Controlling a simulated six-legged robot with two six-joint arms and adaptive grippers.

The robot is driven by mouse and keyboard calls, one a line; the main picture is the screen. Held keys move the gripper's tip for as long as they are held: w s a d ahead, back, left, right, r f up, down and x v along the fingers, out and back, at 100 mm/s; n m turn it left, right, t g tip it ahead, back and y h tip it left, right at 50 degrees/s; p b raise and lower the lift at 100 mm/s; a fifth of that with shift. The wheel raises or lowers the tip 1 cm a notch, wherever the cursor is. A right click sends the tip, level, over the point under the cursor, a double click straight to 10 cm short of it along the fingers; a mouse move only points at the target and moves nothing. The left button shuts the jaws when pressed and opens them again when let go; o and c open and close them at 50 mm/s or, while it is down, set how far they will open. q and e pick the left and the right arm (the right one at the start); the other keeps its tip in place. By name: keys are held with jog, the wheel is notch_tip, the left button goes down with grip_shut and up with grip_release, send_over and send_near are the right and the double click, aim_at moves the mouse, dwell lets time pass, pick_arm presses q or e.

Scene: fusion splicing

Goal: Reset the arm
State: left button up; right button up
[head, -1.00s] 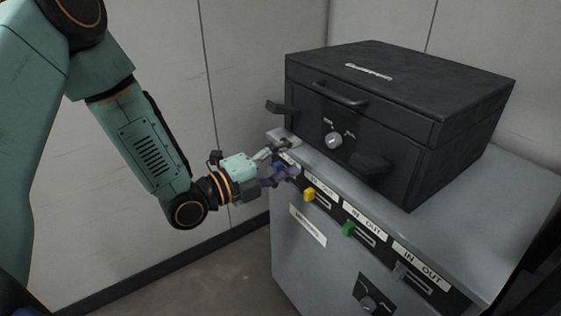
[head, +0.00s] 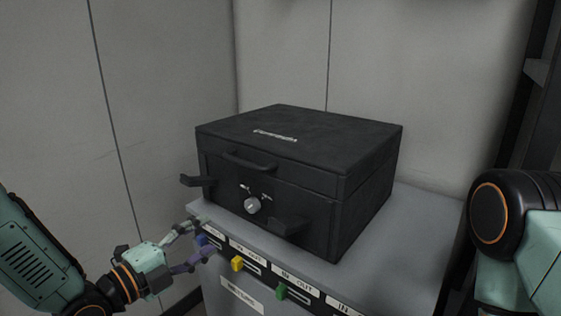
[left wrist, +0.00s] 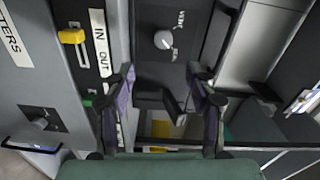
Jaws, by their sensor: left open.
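My left gripper (head: 197,240) is open and empty at the left front edge of the grey cabinet (head: 403,215), by the first slot of its front panel. In the left wrist view its two fingers (left wrist: 161,75) stand apart, with the front of the black case (left wrist: 165,12) showing beyond and between them. My left arm (head: 35,245) comes in at the lower left, bent at the elbow. Part of my right arm (head: 510,220) shows at the right edge; its gripper is out of the picture.
The closed black case (head: 300,145) with a knob (head: 252,205) stands on the cabinet. Yellow (head: 237,263) and green (head: 281,291) tabs stick out below it beside IN/OUT labels. Pale walls stand behind and at the left.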

pick_arm(q)
jog(key=s+a+f+n+g+y, duration=0.1)
jog(key=s+f+n+g+y, duration=0.25)
jog(key=f+n, duration=0.55)
jog(key=s+a+f+n+g+y, duration=0.1)
jog(key=s+f+n+g+y, duration=0.3)
jog(key=f+n, duration=0.45)
jog(key=s+f+n+g+y, duration=0.1)
jog(key=s+f+n+g, duration=0.2)
jog(key=s, duration=1)
jog(key=s+a+f+n+g+y, duration=0.1)
jog(key=s+f+n+g, duration=0.2)
jog(key=s+f, duration=0.5)
jog(key=s+g, duration=0.1)
jog(key=s, duration=0.4)
jog(key=shift+s+a+f, duration=0.15)
jog(key=shift+s+f, duration=0.1)
jog(key=shift+f, duration=0.05)
jog(key=shift+g, duration=0.25)
jog(key=shift+c, duration=0.4)
